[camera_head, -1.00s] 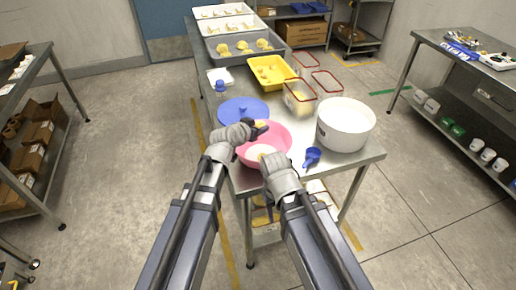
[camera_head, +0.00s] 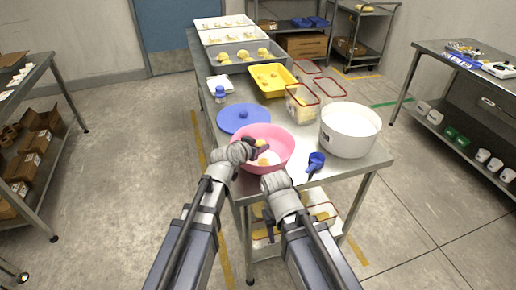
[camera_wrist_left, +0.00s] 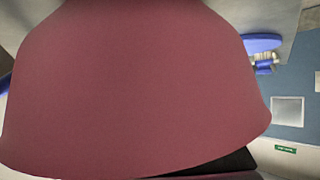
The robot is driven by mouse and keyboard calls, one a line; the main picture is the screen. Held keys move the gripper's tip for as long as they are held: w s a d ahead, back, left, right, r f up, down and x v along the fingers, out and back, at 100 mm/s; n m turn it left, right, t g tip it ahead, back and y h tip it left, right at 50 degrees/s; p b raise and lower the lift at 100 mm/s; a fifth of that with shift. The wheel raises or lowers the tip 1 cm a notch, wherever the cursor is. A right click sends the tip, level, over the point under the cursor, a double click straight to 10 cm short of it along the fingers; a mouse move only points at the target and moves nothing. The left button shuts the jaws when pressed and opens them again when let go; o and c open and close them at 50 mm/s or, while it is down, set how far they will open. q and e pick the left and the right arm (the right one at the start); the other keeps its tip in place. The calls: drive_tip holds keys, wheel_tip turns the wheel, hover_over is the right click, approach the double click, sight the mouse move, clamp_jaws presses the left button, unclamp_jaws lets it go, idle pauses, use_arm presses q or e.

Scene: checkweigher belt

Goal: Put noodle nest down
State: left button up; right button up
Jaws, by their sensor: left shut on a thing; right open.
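The pink bowl (camera_head: 285,150) stands on the steel table. My left gripper (camera_head: 259,148) reaches over its left rim and is shut on a yellow noodle nest (camera_head: 262,142), mostly hidden by the fingers. Another yellow piece (camera_head: 263,161) lies inside the bowl by a white patch. In the left wrist view the bowl's outer wall (camera_wrist_left: 135,90) fills most of the picture, with a dark gripper part at the bottom; the nest is hidden there. My right gripper (camera_head: 272,180) is open at the bowl's front edge, its fingers hard to see.
A blue lid (camera_head: 240,118) lies behind the bowl. A white tub (camera_head: 349,130) and a blue scoop (camera_head: 315,162) are to the right. Clear containers (camera_head: 301,106), a yellow tray (camera_head: 271,80) and a grey tray (camera_head: 240,53) of yellow nests stand further back.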

use_arm(q)
drive_tip(key=shift+f+b, duration=0.5)
drive_tip(key=shift+b, duration=0.1)
drive_tip(key=shift+f, duration=0.1)
drive_tip(key=o, duration=1.3)
